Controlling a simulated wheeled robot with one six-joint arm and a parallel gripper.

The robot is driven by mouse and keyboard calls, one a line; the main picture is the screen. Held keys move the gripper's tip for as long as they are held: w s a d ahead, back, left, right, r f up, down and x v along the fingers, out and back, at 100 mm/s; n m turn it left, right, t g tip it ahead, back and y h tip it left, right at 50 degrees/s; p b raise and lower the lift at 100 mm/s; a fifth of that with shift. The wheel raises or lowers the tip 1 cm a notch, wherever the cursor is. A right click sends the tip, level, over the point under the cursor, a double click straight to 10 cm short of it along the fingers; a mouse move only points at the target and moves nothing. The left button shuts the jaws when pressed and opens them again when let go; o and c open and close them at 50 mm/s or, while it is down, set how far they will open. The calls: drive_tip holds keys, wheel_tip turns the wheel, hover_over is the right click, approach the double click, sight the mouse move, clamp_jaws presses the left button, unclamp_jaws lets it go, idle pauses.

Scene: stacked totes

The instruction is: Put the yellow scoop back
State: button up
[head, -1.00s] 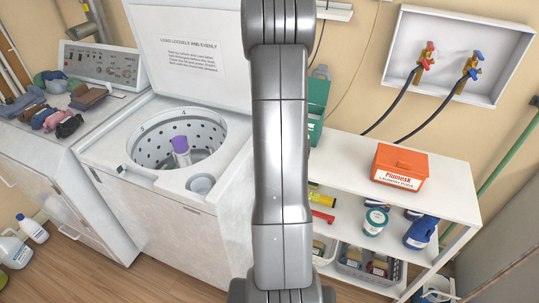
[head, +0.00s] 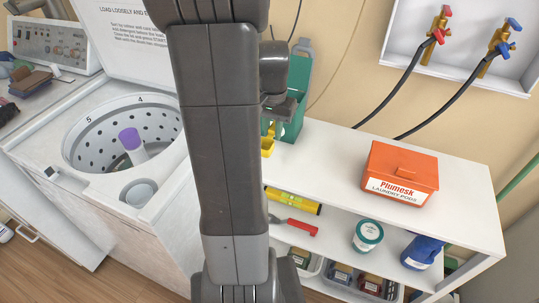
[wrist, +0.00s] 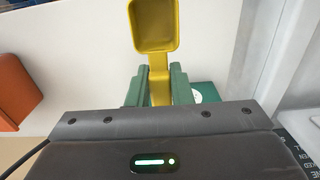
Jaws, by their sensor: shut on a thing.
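The yellow scoop (wrist: 153,25) is in my gripper (wrist: 158,72), whose green fingers are shut on its handle. Its bowl extends beyond the fingertips. In the head view the scoop (head: 267,146) shows as a small yellow patch beside my arm, low by the left end of the white shelf top. My gripper (head: 281,122) is there in front of the tall green carton (head: 301,80), partly hidden by my arm. I cannot tell whether the scoop touches anything. Part of a green thing with a white round mark (wrist: 206,92) shows right of the fingers in the wrist view.
An orange laundry-pods box (head: 400,180) stands on the white shelf unit (head: 335,150), with clear top between it and the carton. The open washer (head: 75,180) is at left, a purple-topped agitator inside. Hoses hang from the wall box at upper right.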

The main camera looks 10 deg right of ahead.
sight(273, 129)
wheel_tip(273, 129, down, 8)
drive_tip(key=shift+r, duration=0.1)
idle(0.4)
drive_tip(key=o, duration=0.9)
wheel_tip(273, 129, up, 12)
drive_tip(key=shift+s, duration=0.1)
